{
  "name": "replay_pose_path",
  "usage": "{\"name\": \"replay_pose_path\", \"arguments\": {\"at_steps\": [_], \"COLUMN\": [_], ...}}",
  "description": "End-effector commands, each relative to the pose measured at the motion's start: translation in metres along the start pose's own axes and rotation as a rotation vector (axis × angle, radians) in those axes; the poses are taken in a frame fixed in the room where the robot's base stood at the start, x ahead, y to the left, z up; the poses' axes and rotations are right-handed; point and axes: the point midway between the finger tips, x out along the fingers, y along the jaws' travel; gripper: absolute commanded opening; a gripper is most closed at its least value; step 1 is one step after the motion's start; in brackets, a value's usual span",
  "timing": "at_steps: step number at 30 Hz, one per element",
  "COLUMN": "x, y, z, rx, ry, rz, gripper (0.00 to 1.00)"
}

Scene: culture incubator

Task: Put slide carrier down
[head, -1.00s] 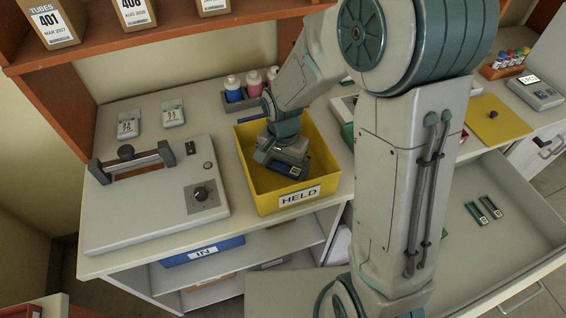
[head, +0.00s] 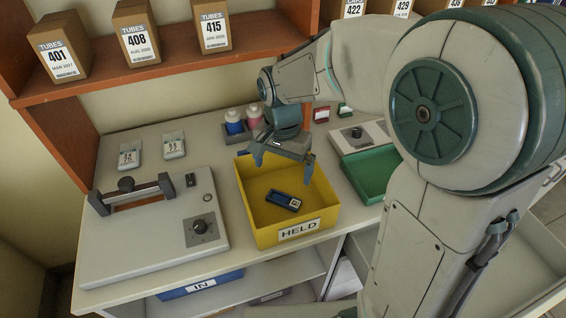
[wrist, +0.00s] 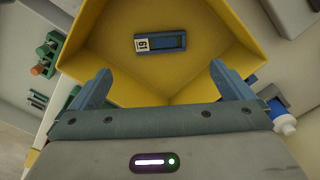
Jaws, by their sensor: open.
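The slide carrier (head: 283,200) is a small dark blue block with a white label end. It lies flat on the floor of the yellow bin marked HELD (head: 297,231). In the wrist view the carrier (wrist: 161,42) shows a label that seems to read 19 or 61, upside down or not. My gripper (head: 281,168) is above the bin, its fingers spread wide and empty. In the wrist view my gripper (wrist: 155,85) is apart from the carrier, with clear space between the fingertips and it.
A grey lidded device (head: 150,235) stands left of the bin. A green tray (head: 370,172) stands to its right. A bottle rack (head: 237,132) is behind the bin. A shelf with boxes (head: 135,42) runs above the bench. A blue IN bin (head: 201,284) is below.

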Motion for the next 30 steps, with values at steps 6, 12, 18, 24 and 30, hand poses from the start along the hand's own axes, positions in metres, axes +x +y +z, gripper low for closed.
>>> {"name": "replay_pose_path", "arguments": {"at_steps": [6, 12, 18, 24, 30], "x": [-0.008, -0.026, -0.044, -0.047, -0.045], "y": [0.003, 0.041, 0.106, 0.151, 0.167], "z": [0.0, 0.004, 0.021, 0.041, 0.051], "rx": [-0.005, -0.095, -0.276, -0.426, -0.495], "ry": [0.003, 0.053, 0.145, 0.221, 0.252], "rz": [-0.002, -0.027, -0.056, -0.066, -0.066], "gripper": [1.0, 1.0, 1.0, 1.0, 1.0]}}
